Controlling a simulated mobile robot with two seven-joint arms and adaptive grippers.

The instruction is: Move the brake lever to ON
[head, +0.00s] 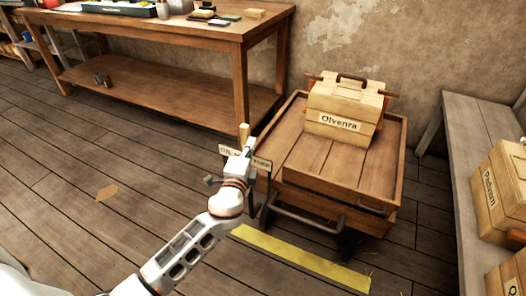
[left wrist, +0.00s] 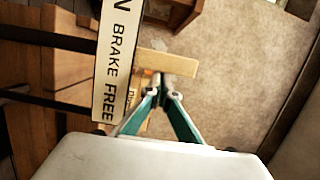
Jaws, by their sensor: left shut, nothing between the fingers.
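The brake lever's pale wooden handle (head: 244,132) stands up at the left side of the wooden cart. It also shows in the left wrist view (left wrist: 182,65), sticking out from behind the white label plate (left wrist: 117,60). That plate reads "BRAKE FREE", with an "N" at its cut-off top end. In the head view the plate (head: 262,163) is partly hidden by my left gripper (head: 248,148). My left gripper is shut and empty, its teal fingertips (left wrist: 162,82) meeting right by the handle. I cannot tell whether they touch it. My right gripper is not in view.
The wooden cart (head: 395,155) carries a crate marked "Olvenra" (head: 345,105). A workbench (head: 200,32) stands behind to the left, and a grey bench (head: 460,150) with crates is at the right. A yellow floor strip (head: 300,260) lies in front. Open floor is at the left.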

